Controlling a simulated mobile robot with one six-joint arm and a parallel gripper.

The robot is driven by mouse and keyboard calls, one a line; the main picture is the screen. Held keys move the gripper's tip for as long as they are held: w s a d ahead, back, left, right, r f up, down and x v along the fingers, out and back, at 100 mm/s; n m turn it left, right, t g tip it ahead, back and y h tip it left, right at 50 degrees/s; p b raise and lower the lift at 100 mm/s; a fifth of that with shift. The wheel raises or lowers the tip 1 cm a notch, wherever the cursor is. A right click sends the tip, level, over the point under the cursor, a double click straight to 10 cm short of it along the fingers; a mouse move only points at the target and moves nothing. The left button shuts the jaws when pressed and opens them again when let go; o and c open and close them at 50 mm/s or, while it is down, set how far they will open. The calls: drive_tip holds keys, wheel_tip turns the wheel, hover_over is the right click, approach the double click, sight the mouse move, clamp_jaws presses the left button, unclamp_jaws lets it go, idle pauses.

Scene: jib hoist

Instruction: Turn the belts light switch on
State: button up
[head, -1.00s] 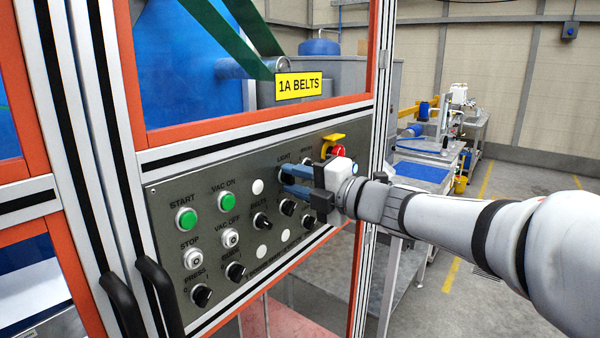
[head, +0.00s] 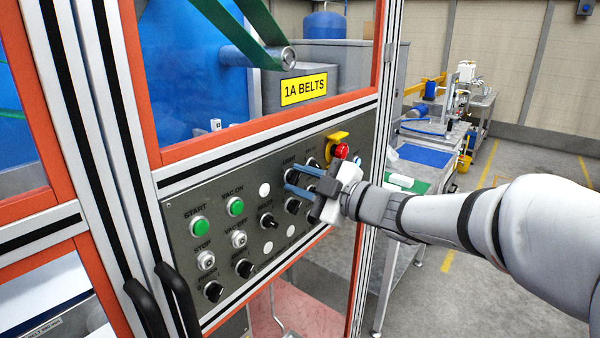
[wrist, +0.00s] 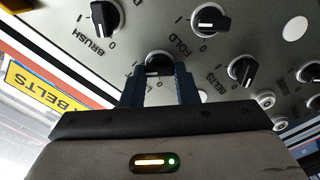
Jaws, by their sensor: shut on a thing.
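The light switch (wrist: 158,64) is a black rotary knob on the grey control panel (head: 180,222), under the LIGHT label. My gripper (head: 288,179) reaches it from the right, its two blue fingers on either side of the knob. The yellow 1A BELTS sign (head: 304,88) is above the panel.
Neighbouring knobs BRUSH (wrist: 105,18), FOLD (wrist: 208,20) and BELTS (wrist: 242,70) sit close around the fingers. A red emergency button (head: 341,151) is just above my gripper. Black door handles (head: 175,298) stick out at lower left. Grey floor is open at right.

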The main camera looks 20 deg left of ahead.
drive_tip(key=shift+m+p, duration=0.3)
drive_tip(key=shift+m, duration=0.3)
drive_tip(key=o, duration=1)
drive_tip(key=b+v, duration=0.1)
drive_tip(key=v, duration=0.7)
drive_tip(key=shift+w, duration=0.15)
